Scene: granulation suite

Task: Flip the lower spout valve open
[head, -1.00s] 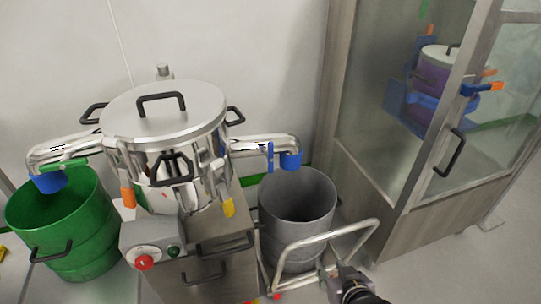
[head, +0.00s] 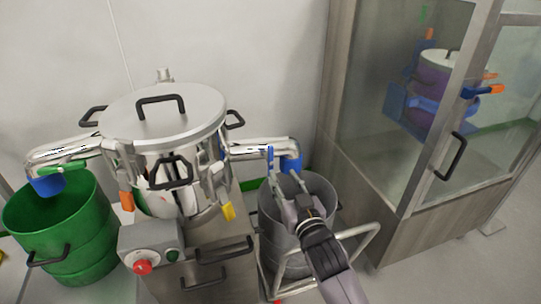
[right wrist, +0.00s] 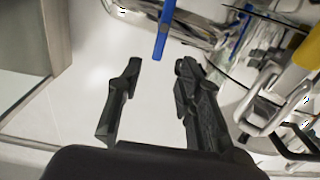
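A blue valve handle (head: 270,158) hangs upright on the polished right-hand spout (head: 245,150), which ends in a blue outlet (head: 291,163). My right gripper (head: 287,181) is open just below and to the right of the handle, over the grey drum. In the right wrist view the blue handle (right wrist: 164,30) lies ahead of the gap between the open fingers (right wrist: 158,68), seemingly not gripped. A green handle (head: 63,167) lies along the left-hand spout (head: 60,152). My left gripper is not in view.
The grey drum (head: 325,195) stands on a railed cart (head: 352,232) under the right spout. A green drum (head: 85,245) stands under the left one. The lidded steel vessel (head: 165,115) is between them. A glazed cabinet (head: 365,150) stands close on the right.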

